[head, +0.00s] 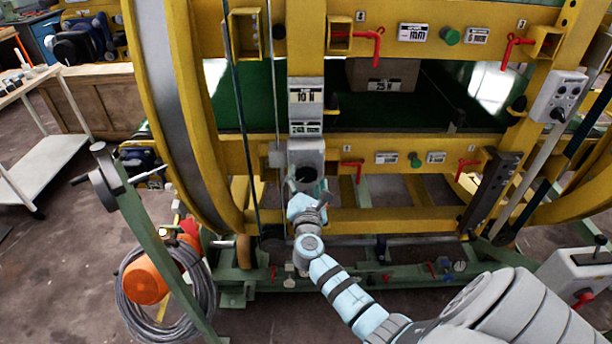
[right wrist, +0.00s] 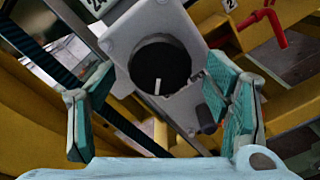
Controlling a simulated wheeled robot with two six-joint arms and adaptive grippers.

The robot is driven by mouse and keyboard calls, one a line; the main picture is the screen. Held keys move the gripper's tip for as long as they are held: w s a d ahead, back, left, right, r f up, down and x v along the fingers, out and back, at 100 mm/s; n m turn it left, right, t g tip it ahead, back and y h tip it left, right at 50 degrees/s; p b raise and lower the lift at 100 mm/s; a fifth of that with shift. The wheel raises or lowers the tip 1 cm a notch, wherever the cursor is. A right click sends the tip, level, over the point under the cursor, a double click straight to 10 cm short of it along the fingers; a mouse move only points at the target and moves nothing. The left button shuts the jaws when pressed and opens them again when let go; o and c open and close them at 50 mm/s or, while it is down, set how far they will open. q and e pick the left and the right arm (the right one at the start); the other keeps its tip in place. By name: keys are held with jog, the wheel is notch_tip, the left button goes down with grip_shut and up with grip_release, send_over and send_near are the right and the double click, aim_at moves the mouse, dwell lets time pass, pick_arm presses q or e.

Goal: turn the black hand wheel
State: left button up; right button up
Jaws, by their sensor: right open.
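The black hand wheel (right wrist: 160,68) is a round black disc with a short white mark, set on a light grey box (right wrist: 130,25). In the head view the wheel (head: 306,174) shows small and dark at the foot of the grey box (head: 307,152), partly hidden by my gripper. My right gripper (head: 308,190) is open just in front of it. I see no contact. My left gripper is in no view.
A large yellow ring frame (head: 185,110) stands around the box. Red handles (head: 375,45) stick out above right, another (right wrist: 265,30) in the wrist view. A dark knob (right wrist: 206,118) sits beside the wheel. A green base rail (head: 400,278) runs below; coiled cable (head: 190,320) lies lower left.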

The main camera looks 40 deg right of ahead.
jog(key=shift+x, duration=1.15)
jog(key=c, duration=1.1)
jog(key=shift+c, duration=0.2)
jog(key=shift+f+m+b, duration=0.1)
jog(key=shift+m+b, duration=0.9)
jog(key=shift+m, duration=0.4)
jog(key=m+b, duration=0.2)
jog(key=m, duration=0.1)
jog(key=shift+m, duration=0.3)
jog(key=m+b, duration=0.2)
jog(key=m, duration=0.2)
jog(key=shift+a+m+b, duration=0.1)
jog(key=shift+m+b, duration=0.3)
